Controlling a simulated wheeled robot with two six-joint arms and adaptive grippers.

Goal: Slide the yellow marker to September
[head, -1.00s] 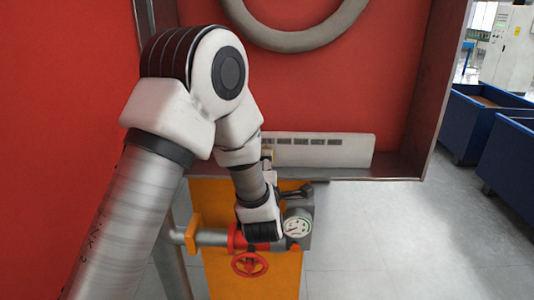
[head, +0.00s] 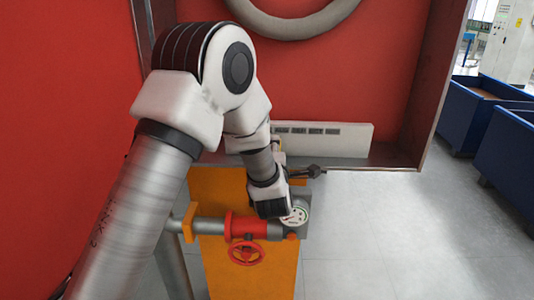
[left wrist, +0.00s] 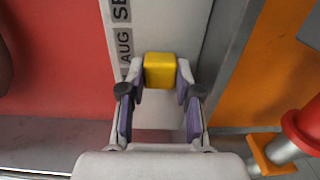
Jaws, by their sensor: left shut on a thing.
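The yellow marker (left wrist: 160,70) sits between the fingertips of my left gripper (left wrist: 160,78) in the left wrist view. The fingers are shut on its two sides. It is beside the lower end of the AUG label (left wrist: 125,47), and the SEP label (left wrist: 121,10) is farther up the strip. In the head view, the white calendar panel (head: 352,140) carries a row of grey month labels, too small to read. My right gripper is not in view.
A red wall (head: 390,60) stands behind. Blue bins (head: 478,120) are far right; floor between is clear.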

